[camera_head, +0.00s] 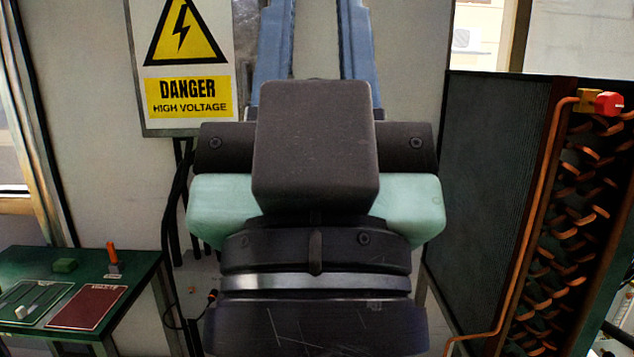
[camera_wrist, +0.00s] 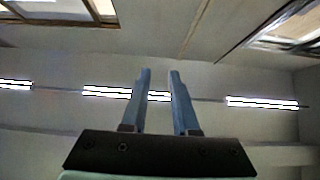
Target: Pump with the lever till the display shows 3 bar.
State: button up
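My gripper (camera_wrist: 159,72) points up in the wrist view, its two blue fingers apart with nothing between them. In the head view its fingers run past the top edge, and its dark wrist fills the middle. I see no display with a bar reading in either view. A small upright orange handle (camera_head: 112,251) stands on the green table at lower left; I cannot tell whether it is the pump lever. My gripper is far from it, touching nothing.
The green table (camera_head: 135,265) carries a green block (camera_head: 65,265), a dark red panel (camera_head: 87,306) and a slider panel (camera_head: 30,301). A high voltage sign (camera_head: 187,98) hangs behind. At right stands a dark cabinet with copper coils (camera_head: 565,230) and a red knob (camera_head: 608,104).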

grip_shut()
dwell(1.1)
